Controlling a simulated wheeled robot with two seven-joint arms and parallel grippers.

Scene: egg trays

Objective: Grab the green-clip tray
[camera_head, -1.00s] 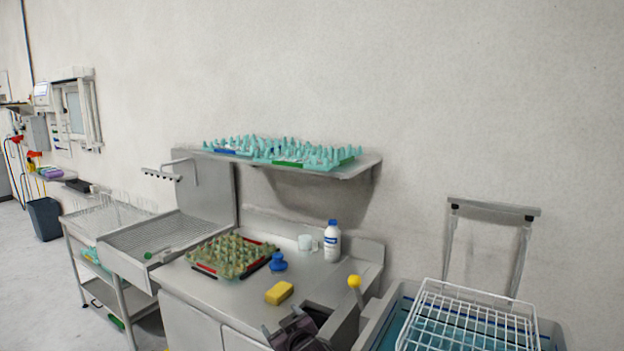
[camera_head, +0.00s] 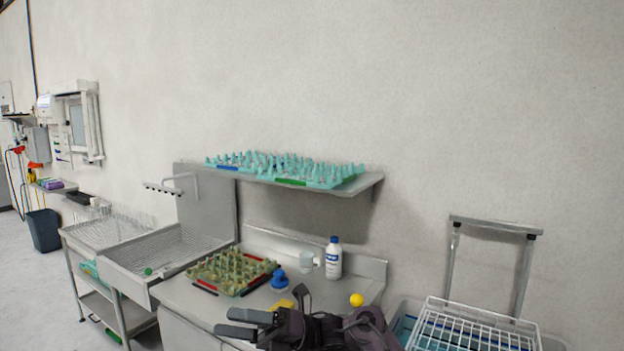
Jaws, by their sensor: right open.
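The teal egg tray with the green clip (camera_head: 290,181) lies on the right half of the grey wall shelf (camera_head: 362,184). A second teal tray with a blue clip (camera_head: 227,167) lies beside it on the left. My right gripper (camera_head: 233,322) is open and empty, low over the front of the counter, below the shelf and apart from both trays. My left gripper is not in view.
On the counter are a dirty tray with red clips (camera_head: 207,285), a blue brush (camera_head: 279,279), a white bottle (camera_head: 333,258) and a clear cup (camera_head: 306,262). A yellow sponge (camera_head: 283,304) is partly hidden by my gripper. A white wire basket (camera_head: 470,326) stands right. The space above the shelf is free.

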